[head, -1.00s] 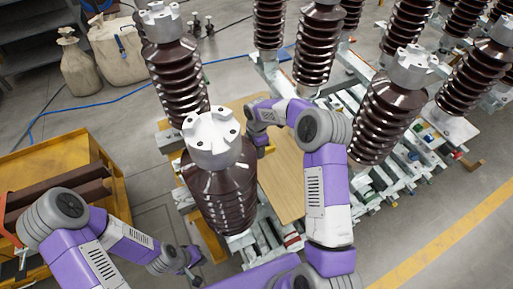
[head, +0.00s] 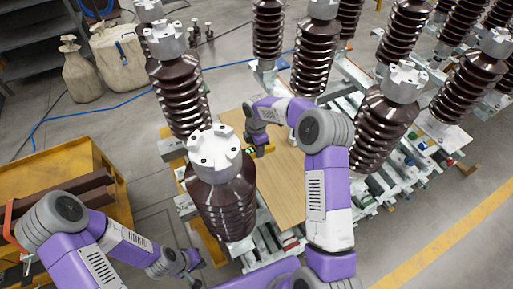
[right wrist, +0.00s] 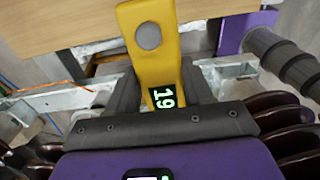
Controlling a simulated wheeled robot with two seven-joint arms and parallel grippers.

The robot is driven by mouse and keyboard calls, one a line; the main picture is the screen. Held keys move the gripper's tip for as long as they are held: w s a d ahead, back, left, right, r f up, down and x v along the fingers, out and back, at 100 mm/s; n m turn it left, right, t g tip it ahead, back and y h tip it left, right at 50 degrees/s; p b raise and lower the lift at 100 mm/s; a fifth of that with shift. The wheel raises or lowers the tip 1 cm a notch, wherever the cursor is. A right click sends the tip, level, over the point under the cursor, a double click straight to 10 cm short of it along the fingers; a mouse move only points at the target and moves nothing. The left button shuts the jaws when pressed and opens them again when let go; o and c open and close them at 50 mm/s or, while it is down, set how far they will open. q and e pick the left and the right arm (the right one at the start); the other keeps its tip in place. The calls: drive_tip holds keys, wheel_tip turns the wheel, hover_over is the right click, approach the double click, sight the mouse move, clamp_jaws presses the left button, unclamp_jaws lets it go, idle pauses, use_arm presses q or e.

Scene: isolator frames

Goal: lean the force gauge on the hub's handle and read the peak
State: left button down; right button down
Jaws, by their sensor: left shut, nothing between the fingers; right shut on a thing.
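My right gripper (right wrist: 160,95) is shut on the yellow force gauge (right wrist: 148,70). The gauge has a grey round button and a small lit display (right wrist: 165,97) that appears to read 19, turned sideways. In the head view my right gripper (head: 256,152) is over the wooden board behind the nearest insulator, and the gauge is mostly hidden there. My left gripper (head: 192,266) is shut and empty, low at the left of the nearest insulator. I cannot make out the hub or its handle for certain, nor whether the gauge touches anything.
A brown ribbed insulator (head: 220,190) with a grey metal cap stands close between my arms. The wooden board (head: 284,185) lies beyond it on a metal frame. More insulators stand behind and right. An orange cart (head: 65,160) is at left, with sacks (head: 115,60) behind.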

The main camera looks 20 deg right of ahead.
drive_tip(key=shift+r+p, duration=2.7)
drive_tip(key=shift+r, duration=1.5)
